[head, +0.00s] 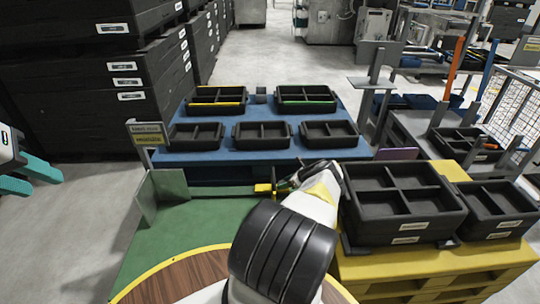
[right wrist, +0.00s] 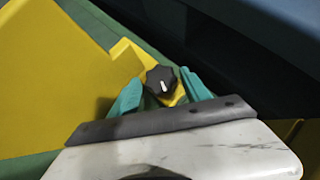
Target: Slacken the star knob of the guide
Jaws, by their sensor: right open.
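The black star knob (right wrist: 160,79) with a white mark sits on a yellow bracket (right wrist: 124,54) in the right wrist view. My right gripper (right wrist: 161,84) is open, its teal fingers on either side of the knob; I cannot tell whether they touch it. In the head view the guide's green rail (head: 222,190) runs from an upright grey-green plate (head: 172,187) to a small yellow block (head: 263,188). My right arm hides the knob there. My left gripper (head: 30,178) is open and empty at the left edge, far from the guide.
A blue table (head: 255,158) with several black divided trays (head: 262,134) stands behind the green surface (head: 185,230). A yellow pallet (head: 430,262) with black crates (head: 400,203) is close at right. Stacked dark crates (head: 95,90) stand at left. A large yellow panel (right wrist: 50,80) lies left of the knob.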

